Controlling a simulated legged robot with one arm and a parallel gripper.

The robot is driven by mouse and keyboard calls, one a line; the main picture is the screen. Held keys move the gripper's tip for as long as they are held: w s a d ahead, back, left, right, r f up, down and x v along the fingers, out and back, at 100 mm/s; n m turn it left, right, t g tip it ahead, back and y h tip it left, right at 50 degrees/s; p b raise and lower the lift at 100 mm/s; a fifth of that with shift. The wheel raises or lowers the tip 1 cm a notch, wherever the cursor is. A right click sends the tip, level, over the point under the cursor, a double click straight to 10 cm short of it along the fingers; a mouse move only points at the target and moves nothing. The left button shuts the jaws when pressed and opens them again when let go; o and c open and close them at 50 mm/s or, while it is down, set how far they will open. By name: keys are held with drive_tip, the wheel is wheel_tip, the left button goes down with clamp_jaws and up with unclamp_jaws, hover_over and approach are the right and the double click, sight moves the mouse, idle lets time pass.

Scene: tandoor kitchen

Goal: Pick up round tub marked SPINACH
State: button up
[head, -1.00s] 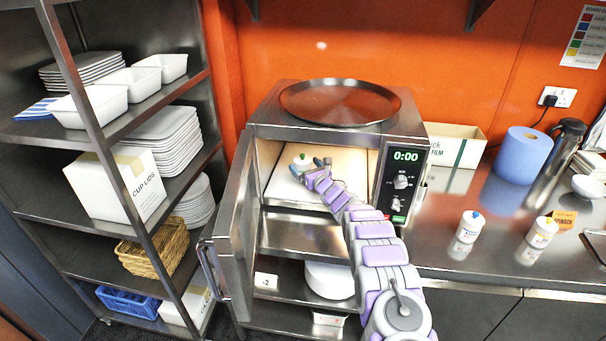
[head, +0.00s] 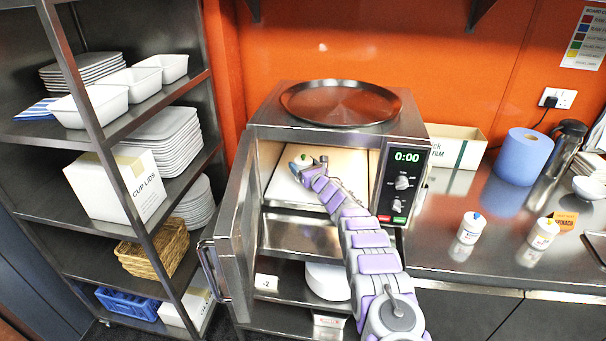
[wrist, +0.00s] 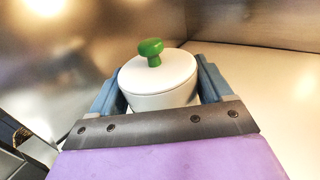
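A round white tub (wrist: 165,84) with a white lid and green knob is between the two blue fingers of my gripper (wrist: 160,88) in the wrist view. The fingers flank its sides closely; I cannot tell whether both press on it. In the head view this tub (head: 303,160) stands inside the open oven (head: 272,185), on its pale floor, and my gripper (head: 309,165) reaches in around it. No label is readable on it. Two other white tubs stand on the counter: one with a blue knob (head: 470,230), one with a yellow knob (head: 542,234) beside an orange card marked SPINACH (head: 564,220).
The oven door (head: 235,225) is open at left, and my arm passes through the opening. A round metal tray (head: 340,102) lies on top of the oven. A carton (head: 455,146), a blue roll (head: 522,157) and a flask (head: 556,150) stand on the counter. A shelf rack (head: 110,160) is at left.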

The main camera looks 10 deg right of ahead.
drive_tip(key=c, duration=0.8)
drive_tip(key=shift+o, duration=0.2)
drive_tip(key=shift+r, duration=0.1)
